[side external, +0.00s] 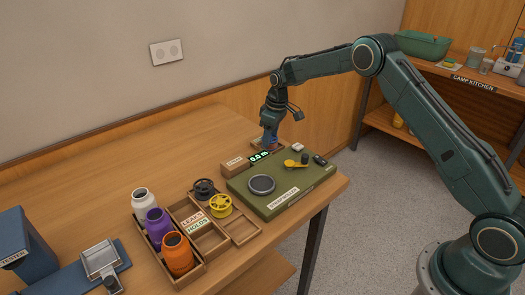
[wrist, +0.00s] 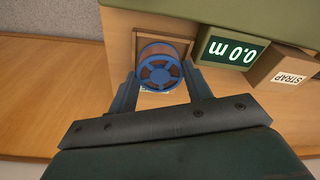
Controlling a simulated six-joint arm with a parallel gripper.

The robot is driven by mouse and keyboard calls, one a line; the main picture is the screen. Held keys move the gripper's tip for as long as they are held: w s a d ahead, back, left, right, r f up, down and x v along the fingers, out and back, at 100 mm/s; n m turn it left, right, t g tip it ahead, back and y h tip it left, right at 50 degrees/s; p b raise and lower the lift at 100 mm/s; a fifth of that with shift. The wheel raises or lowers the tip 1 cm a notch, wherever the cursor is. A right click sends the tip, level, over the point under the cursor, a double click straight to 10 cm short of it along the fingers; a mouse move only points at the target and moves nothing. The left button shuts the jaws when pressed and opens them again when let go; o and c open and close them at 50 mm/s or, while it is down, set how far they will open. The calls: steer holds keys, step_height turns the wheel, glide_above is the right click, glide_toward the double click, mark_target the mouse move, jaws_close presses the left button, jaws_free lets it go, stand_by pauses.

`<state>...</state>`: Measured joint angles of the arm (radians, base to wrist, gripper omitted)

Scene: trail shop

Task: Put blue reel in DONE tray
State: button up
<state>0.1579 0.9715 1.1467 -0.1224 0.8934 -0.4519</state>
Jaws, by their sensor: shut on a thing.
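The blue reel (wrist: 160,68) has blue spoked flanges and a brownish winding. My gripper (wrist: 162,92) is shut on it, one finger on each side. A small wooden tray (wrist: 135,42) lies right behind or under the reel in the wrist view; its label is mostly hidden, so I cannot read DONE. In the side view my gripper (side external: 270,137) points down at the back edge of the green board, at this small tray (side external: 256,142). The reel is small and mostly hidden there. I cannot tell whether it touches the tray floor.
A green board (side external: 300,184) carries a grey disc (side external: 261,184), a yellow tool (side external: 294,163) and small dark items. The 0.0 m display (wrist: 235,50) and STRAP box (wrist: 285,68) stand close beside the tray. Black (side external: 204,188) and yellow (side external: 220,205) reels and bottles (side external: 158,228) are nearer.

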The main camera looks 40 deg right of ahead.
steer(key=o, duration=1.1)
steer(key=shift+o, duration=0.2)
steer(key=shift+a, duration=0.1)
steer(key=shift+a, duration=0.1)
steer(key=shift+s, duration=0.1)
steer(key=shift+c, duration=0.6)
